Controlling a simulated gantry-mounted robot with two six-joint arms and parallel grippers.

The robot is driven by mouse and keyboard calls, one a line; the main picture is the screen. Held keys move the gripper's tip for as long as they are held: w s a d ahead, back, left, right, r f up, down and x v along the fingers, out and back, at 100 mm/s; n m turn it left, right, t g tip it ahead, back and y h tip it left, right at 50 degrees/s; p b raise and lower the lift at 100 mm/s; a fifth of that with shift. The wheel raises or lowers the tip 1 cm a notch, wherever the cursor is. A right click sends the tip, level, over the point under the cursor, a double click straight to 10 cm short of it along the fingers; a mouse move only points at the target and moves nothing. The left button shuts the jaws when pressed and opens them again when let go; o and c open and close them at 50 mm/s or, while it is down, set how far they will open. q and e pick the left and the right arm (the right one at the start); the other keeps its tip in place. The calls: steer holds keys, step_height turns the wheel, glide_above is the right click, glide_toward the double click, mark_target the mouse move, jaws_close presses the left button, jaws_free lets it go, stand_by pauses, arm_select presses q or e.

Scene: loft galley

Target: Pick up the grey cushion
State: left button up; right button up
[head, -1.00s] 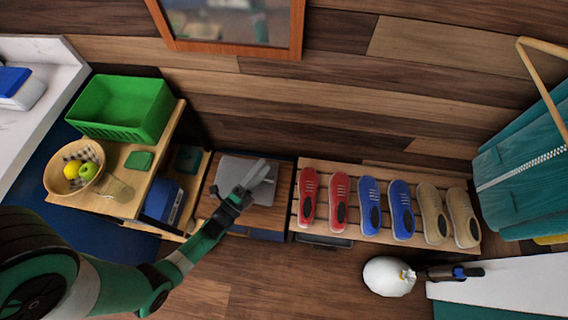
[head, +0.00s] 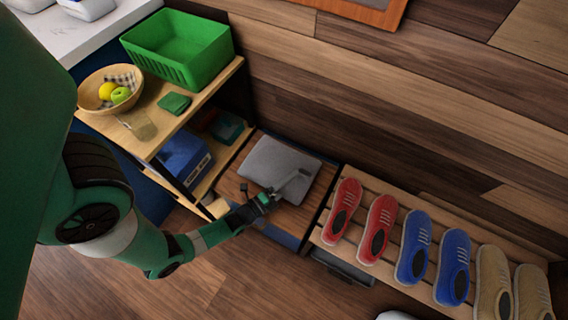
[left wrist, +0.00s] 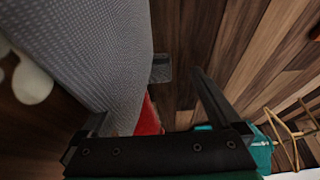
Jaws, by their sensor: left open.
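The grey cushion (head: 281,160) lies flat on the wooden top of a low bench (head: 292,216) between the shelf unit and the shoe rack. My left gripper (head: 300,182) is open at the cushion's front right part, with its fingers over the cushion's edge in the head view. In the left wrist view the cushion (left wrist: 85,45) fills the upper left and hides part of one finger of my left gripper (left wrist: 178,72). The other finger stands clear of it. I cannot tell whether the cushion's edge lies between the fingers. My right gripper is out of view.
The shelf unit left of the bench holds a green crate (head: 180,45), a fruit bowl (head: 110,90) and a blue box (head: 184,160). A slatted rack (head: 392,235) with red, blue and tan shoes stands close on the right.

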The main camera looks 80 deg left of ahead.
mark_target(300, 175)
arm_select(q)
steer(key=shift+w+a+f, duration=0.1)
steer(key=shift+w+f, duration=0.15)
steer(key=b+x, duration=0.2)
steer(key=x, duration=0.2)
steer(key=shift+a+f, duration=0.15)
steer(key=shift+f, duration=0.05)
steer(key=shift+w+a, duration=0.15)
steer(key=shift+w, duration=0.15)
steer(key=shift+s, duration=0.15)
steer(key=shift+c, duration=1)
steer(key=shift+r, duration=0.1)
jaws_close()
